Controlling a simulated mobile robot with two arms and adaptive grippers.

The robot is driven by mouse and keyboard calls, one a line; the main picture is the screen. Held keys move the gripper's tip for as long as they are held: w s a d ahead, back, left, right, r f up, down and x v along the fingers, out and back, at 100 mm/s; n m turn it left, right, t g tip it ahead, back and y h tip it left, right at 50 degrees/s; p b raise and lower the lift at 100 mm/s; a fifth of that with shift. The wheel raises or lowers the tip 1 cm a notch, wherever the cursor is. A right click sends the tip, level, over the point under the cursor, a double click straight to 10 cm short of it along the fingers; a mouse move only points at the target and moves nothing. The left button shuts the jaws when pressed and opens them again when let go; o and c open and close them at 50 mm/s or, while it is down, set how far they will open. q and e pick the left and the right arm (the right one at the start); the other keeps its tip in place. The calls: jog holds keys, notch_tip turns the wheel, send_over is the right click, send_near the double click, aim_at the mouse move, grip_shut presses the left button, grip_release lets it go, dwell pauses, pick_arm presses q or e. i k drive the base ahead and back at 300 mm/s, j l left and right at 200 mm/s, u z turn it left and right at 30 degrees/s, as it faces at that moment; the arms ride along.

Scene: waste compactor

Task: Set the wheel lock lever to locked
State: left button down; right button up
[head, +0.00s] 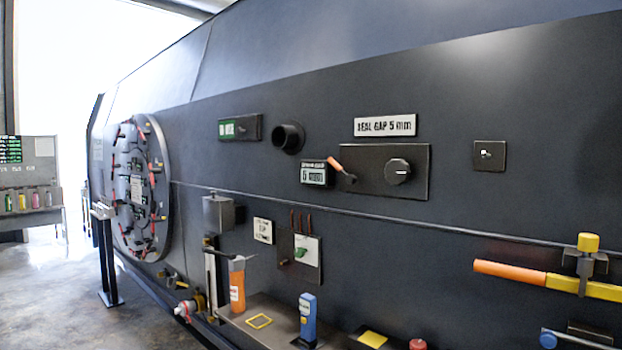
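A long lever with an orange grip (510,272) and a yellow bar (588,287) lies nearly level at the right, in a bracket topped by a yellow knob (588,242). A short orange-handled lever (336,165) tilts up to the left beside a dark plate with a round black knob (397,171). No readable label tells me which one is the wheel lock lever. A big round door (137,188) with red-marked clamps is on the left. Neither of my grippers is in view.
A shelf (262,318) below the wall carries an orange tool (237,285) and a blue handheld device (307,318). A blue-ended rod (549,340) is at the lower right. A post (106,260) stands near the door. The floor (50,310) at left is clear.

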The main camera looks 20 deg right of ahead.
aim_at(349, 179)
jog(key=l+z, duration=0.4)
jog(key=i+l+z, duration=0.1)
jog(key=z, duration=0.25)
